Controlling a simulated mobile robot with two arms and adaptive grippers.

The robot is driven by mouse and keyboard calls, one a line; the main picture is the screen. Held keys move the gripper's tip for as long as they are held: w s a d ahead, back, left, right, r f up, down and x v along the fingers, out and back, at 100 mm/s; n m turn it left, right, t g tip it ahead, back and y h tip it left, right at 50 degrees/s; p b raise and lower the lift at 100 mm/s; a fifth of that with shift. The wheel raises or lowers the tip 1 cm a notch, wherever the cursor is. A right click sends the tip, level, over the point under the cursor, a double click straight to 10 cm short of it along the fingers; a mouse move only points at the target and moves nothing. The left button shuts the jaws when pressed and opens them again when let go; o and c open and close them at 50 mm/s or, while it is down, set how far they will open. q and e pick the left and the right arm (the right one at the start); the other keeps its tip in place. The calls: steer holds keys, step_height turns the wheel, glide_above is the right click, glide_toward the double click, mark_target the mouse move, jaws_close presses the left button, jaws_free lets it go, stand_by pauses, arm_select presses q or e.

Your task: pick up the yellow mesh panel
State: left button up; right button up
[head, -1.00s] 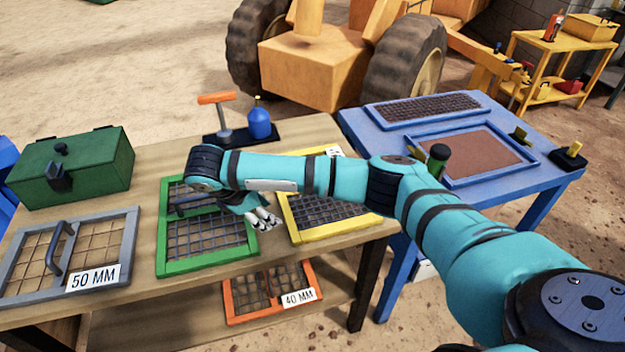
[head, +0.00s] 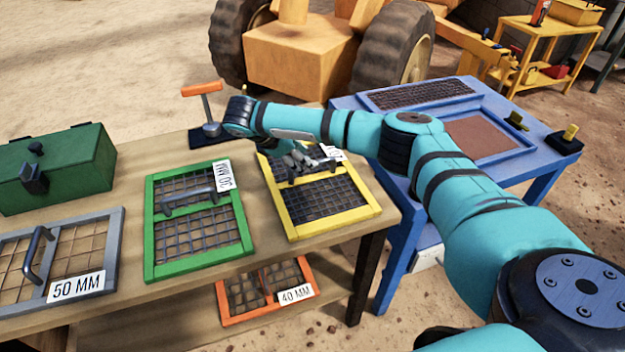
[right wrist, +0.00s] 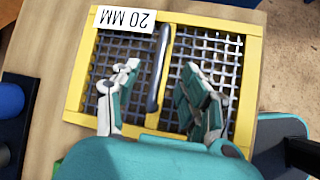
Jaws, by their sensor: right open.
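The yellow mesh panel (head: 325,200) lies flat on the wooden table near its right end. It has a yellow frame, dark mesh and a grey bar handle across its middle. My right gripper (head: 303,161) is over the panel's far half and hides part of it. In the right wrist view the yellow mesh panel (right wrist: 224,62) fills most of the picture, with a "20 MM" label. There my right gripper (right wrist: 162,72) is open, with its fingers on either side of the handle (right wrist: 160,68), holding nothing. I cannot tell the fingers' exact height above the mesh. My left gripper is not in view.
A green mesh panel (head: 198,237) and a grey "50 MM" panel (head: 108,255) lie to the left. An orange panel (head: 232,318) is on the lower shelf. A green toolbox (head: 75,175) stands at left. A blue table (head: 545,150) adjoins at right.

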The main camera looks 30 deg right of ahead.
mark_target(313, 171)
steer(key=shift+d+f, duration=0.35)
steer(key=shift+f, duration=0.1)
steer(key=x, duration=0.4)
steer(key=shift+w+d+f, duration=0.15)
steer(key=shift+f, duration=0.25)
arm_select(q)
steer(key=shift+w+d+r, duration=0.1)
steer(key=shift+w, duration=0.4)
arm_select(e)
steer(key=shift+c, duration=0.6)
jaws_close()
steer(key=shift+w+r, duration=0.1)
